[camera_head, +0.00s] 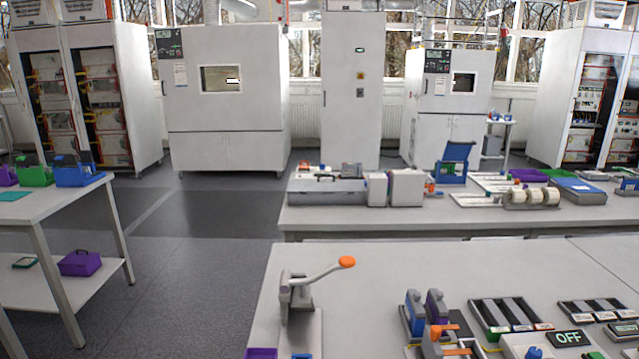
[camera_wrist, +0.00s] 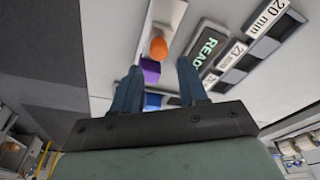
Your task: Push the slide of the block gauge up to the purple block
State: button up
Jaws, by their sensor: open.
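In the wrist view, an orange knob (camera_wrist: 158,47) stands by a light grey raised part (camera_wrist: 168,12), which looks like part of the block gauge's slide. A purple block (camera_wrist: 150,70) shows close to the knob; I cannot tell whether they touch. A dark display reading READY (camera_wrist: 207,44) lies to the right. My gripper (camera_wrist: 158,66) is open, with its two blue-grey fingers on either side of the purple block in the picture. Nothing shows held between them. A blue piece (camera_wrist: 153,100) shows between the fingers, partly hidden. My gripper is not in the head view.
Dark slots with labels such as 20 mm (camera_wrist: 267,17) lie right of the display.

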jog(key=shift+a+x, duration=0.15)
jog(key=shift+x, duration=0.6)
jog(key=shift+a+x, duration=0.1)
jog(key=shift+x, duration=0.65)
jog(key=shift+s+f, duration=0.15)
jog(key=c, duration=0.7)
jog(key=shift+c, duration=0.2)
jog(key=shift+d, duration=0.3)
jog(key=o, duration=0.7)
jog(key=shift+o, duration=0.2)
